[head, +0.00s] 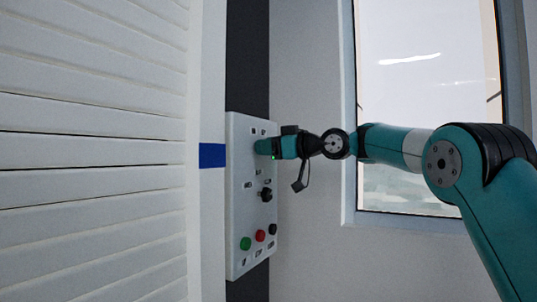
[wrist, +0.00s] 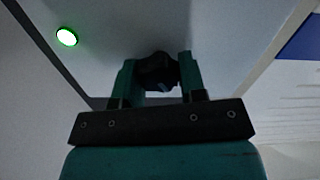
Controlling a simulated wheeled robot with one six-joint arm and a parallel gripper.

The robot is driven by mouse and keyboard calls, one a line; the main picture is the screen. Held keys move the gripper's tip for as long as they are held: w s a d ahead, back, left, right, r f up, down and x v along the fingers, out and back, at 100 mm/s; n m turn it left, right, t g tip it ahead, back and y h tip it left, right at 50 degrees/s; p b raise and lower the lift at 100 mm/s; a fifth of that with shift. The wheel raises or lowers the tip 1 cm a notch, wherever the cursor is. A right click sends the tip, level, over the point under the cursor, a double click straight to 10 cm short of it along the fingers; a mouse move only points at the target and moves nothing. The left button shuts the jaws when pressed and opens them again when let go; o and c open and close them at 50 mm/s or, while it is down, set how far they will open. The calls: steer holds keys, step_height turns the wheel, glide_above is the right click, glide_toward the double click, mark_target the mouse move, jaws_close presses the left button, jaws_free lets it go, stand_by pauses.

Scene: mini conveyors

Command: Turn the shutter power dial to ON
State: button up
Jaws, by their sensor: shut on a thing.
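The grey control panel (head: 238,215) is mounted upright on a dark strip beside the shutter. My gripper (head: 264,147) reaches its upper part from the right. In the wrist view, the two teal fingers of my gripper (wrist: 158,80) are shut on a black dial (wrist: 157,68), one finger on each side. The head view hides this dial behind my gripper. The dial's labels and pointer cannot be read, so its setting cannot be told. A round lamp (wrist: 67,37) glows white with a green rim in the wrist view.
Lower on the panel are another black knob (head: 265,195), a green button (head: 246,243), a red button (head: 260,236) and a small black button (head: 273,229). The white slatted shutter (head: 90,150) fills the left. A window (head: 425,90) is behind my arm.

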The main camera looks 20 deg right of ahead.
steer(key=shift+n, duration=0.3)
steer(key=o, duration=0.9)
steer(key=shift+o, duration=0.2)
steer(key=b+v, duration=0.5)
steer(key=v, duration=1.2)
steer(key=shift+d, duration=0.2)
steer(key=shift+s+r, duration=0.1)
steer(key=shift+s, duration=0.05)
steer(key=s+a+f+m+g+h+p, duration=0.2)
steer(key=s+a+f+g, duration=0.15)
steer(key=a+f, duration=0.4)
steer(key=s+a+f+m+g+h+p, duration=0.1)
steer(key=s+a+f+m+g+h, duration=0.15)
steer(key=s+a+f, duration=0.4)
steer(key=s+a+f+g+h+p, duration=0.1)
steer(key=s+f+g+h, duration=0.1)
steer(key=s+f, duration=0.6)
steer(key=s+a+f+g+h+p, duration=0.1)
steer(key=s+f+g, duration=0.3)
steer(key=s+f, duration=0.4)
steer(key=s+h, duration=0.1)
steer(key=s, duration=0.5)
steer(key=shift+a+f+g, duration=0.15)
steer(key=shift+a+g, duration=0.1)
steer(key=shift+g, duration=0.15)
